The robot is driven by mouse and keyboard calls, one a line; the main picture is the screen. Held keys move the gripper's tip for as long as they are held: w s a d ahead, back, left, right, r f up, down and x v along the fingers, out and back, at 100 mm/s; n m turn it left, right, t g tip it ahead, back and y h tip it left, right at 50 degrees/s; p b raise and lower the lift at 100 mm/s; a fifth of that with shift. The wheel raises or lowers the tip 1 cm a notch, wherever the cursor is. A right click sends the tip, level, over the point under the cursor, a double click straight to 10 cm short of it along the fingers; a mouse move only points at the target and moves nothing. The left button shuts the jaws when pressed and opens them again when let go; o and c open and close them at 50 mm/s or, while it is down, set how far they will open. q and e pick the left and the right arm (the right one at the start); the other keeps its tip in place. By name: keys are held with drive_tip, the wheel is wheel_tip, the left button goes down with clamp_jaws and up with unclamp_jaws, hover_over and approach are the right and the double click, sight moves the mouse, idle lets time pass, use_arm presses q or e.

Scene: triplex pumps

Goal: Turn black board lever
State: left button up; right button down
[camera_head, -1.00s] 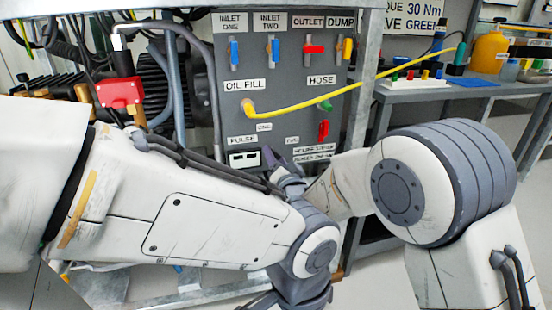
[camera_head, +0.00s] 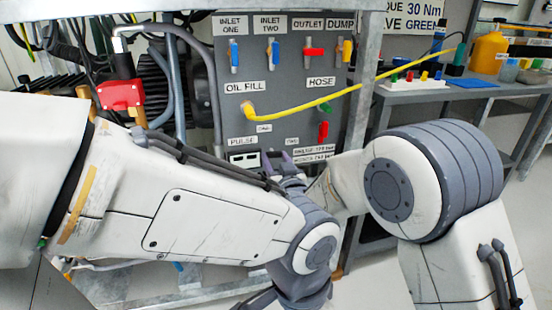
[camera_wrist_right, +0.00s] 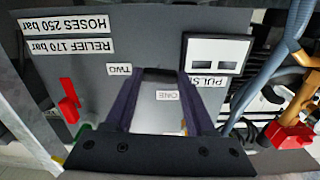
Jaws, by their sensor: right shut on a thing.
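The grey board (camera_head: 290,80) carries labelled levers and also fills much of the right wrist view (camera_wrist_right: 100,70), where it appears upside down. My right gripper (camera_head: 278,156) is at the board's lower part, below the ONE label (camera_head: 264,128). In the right wrist view its two purple fingers (camera_wrist_right: 162,77) reach toward the board, with the ONE label (camera_wrist_right: 167,95) visible between them. A small dark piece (camera_wrist_right: 158,73), likely the black lever, shows between the fingertips. The gripper is shut on it; the fingers hide much of its shape. My left gripper is not seen.
A red lever (camera_head: 323,131) sits close right of the gripper, and shows in the wrist view (camera_wrist_right: 69,100). A yellow hose (camera_head: 390,80) crosses the board. The PULSE display (camera_head: 244,159) is just left. A metal post (camera_head: 361,90) bounds the board on the right.

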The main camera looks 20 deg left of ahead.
drive_tip(key=shift+n, duration=0.5)
drive_tip(key=shift+c, duration=1.2)
unclamp_jaws()
drive_tip(key=p+v, duration=0.2)
drive_tip(key=v, duration=0.8)
drive_tip(key=shift+s+d+p, duration=0.2)
drive_tip(key=shift+p, duration=0.15)
drive_tip(key=shift+w+d, duration=0.1)
